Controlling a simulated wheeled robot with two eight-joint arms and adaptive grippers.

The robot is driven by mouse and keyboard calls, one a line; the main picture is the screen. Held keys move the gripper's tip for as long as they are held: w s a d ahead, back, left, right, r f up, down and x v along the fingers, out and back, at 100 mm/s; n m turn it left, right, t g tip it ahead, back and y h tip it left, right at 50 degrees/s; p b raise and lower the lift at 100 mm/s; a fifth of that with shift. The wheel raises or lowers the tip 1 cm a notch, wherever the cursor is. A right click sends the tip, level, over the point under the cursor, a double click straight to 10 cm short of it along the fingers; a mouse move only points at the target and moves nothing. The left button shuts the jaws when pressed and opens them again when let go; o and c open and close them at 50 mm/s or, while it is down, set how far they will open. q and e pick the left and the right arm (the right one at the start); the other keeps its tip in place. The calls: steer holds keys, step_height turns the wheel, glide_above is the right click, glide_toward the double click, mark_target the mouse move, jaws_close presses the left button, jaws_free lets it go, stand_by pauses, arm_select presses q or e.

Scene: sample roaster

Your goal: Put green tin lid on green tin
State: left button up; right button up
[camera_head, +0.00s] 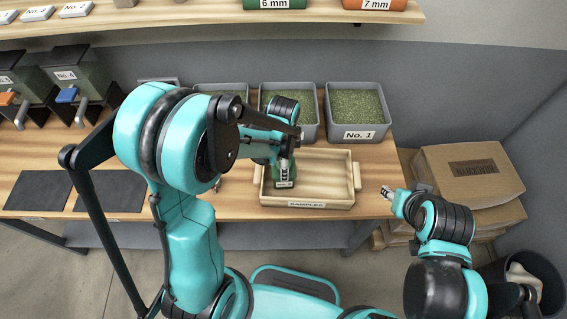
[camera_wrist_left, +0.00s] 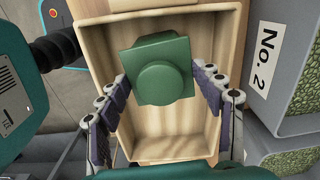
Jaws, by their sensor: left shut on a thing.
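The green tin (camera_head: 284,181) stands in the wooden samples tray, at its left part, with a pale label on its front. My left gripper (camera_head: 283,160) is right over it and covers its top in the head view. In the left wrist view, the green tin lid (camera_wrist_left: 163,83) is a square green piece with a round raised middle. My left gripper's fingers (camera_wrist_left: 160,82) are shut on its two sides. The lid hides most of the tin, and I cannot tell whether the two touch. My right gripper (camera_head: 387,197) is empty, right of the tray; its jaw opening is too small to judge.
The samples tray (camera_head: 308,204) has raised walls and bare floor right of the tin. Grey bins of green beans, one marked No. 1 (camera_head: 358,134), stand behind it. Dark mats (camera_head: 112,191) lie at left. Cardboard boxes (camera_head: 468,172) stand at right.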

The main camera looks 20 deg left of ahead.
stand_by(0.4)
arm_select(q)
steer(key=o, duration=1.2)
steer(key=shift+o, duration=0.2)
step_height(320, 180, up, 12)
